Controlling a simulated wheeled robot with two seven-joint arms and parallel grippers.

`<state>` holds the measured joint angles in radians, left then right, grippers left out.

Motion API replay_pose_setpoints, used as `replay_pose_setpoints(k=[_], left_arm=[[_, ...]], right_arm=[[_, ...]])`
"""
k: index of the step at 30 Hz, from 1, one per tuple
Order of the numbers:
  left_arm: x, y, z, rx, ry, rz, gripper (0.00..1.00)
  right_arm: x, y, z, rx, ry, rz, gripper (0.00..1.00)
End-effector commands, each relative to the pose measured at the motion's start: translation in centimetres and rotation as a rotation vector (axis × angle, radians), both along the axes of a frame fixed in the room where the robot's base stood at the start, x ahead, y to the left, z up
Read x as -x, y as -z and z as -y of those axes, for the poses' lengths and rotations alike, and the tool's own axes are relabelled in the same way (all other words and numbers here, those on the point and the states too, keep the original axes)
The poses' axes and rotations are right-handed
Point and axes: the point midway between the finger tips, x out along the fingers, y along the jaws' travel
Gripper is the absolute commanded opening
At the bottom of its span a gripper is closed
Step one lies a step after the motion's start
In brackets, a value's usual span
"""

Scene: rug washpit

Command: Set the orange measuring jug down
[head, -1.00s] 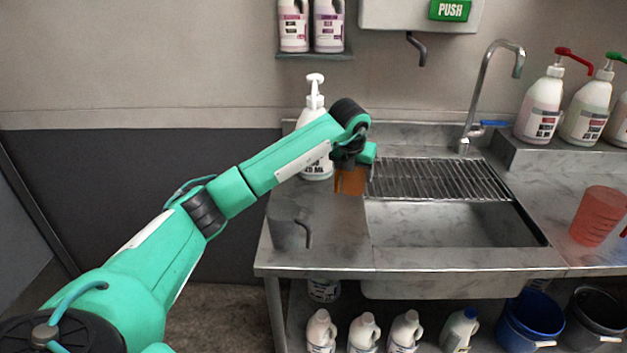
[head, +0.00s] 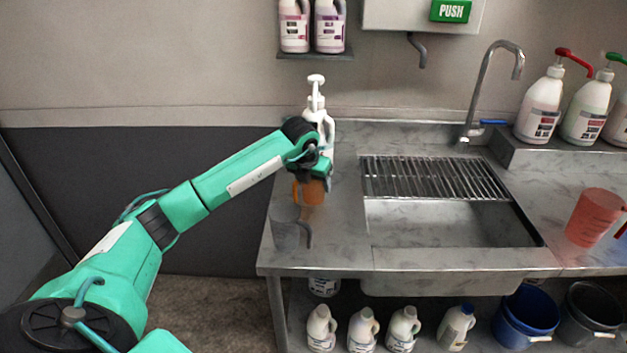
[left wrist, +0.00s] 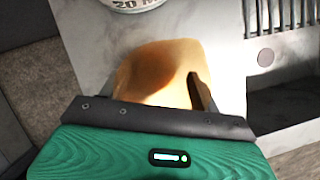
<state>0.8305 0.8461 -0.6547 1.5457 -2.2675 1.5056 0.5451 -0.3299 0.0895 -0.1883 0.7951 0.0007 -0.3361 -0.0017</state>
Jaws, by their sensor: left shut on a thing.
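The orange measuring jug (head: 312,192) is at the left part of the steel counter (head: 345,225), in front of the white pump bottle. My left gripper (head: 311,177) is shut on it from above and partly hides it. In the left wrist view, the orange jug (left wrist: 160,68) and its handle (left wrist: 197,92) show just beyond the gripper's dark edge (left wrist: 150,118). An orange tint shows on the counter below the jug. I cannot tell whether its base touches the steel. My right gripper is not in view.
A grey jug (head: 285,230) stands close in front, near the counter's left edge. The white pump bottle (head: 322,130) stands behind. A wire rack (head: 435,178) and sink (head: 450,222) lie to the right. A red jug (head: 592,215) stands far right. Bare counter lies left of the sink.

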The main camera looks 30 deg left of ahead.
Motion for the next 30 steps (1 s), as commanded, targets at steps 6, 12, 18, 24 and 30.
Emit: replay_pose_setpoints(k=[6, 12, 18, 24, 30], left_arm=[[0.0, 0.4, 0.0, 0.0, 0.0, 0.0, 0.4], [0.0, 0.2, 0.0, 0.0, 0.0, 0.0, 0.85], [0.0, 0.1, 0.0, 0.0, 0.0, 0.0, 0.85], [0.6, -1.6, 0.1, -0.001, 0.002, 0.003, 0.85], [3.5, -2.5, 0.4, -0.002, 0.001, -0.001, 0.85]], right_arm=[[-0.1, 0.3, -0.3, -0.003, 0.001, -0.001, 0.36], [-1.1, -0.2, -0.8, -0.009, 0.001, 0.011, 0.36], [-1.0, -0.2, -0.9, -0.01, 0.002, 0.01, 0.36], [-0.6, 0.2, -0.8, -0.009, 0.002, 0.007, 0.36], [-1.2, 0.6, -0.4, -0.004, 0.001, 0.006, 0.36]])
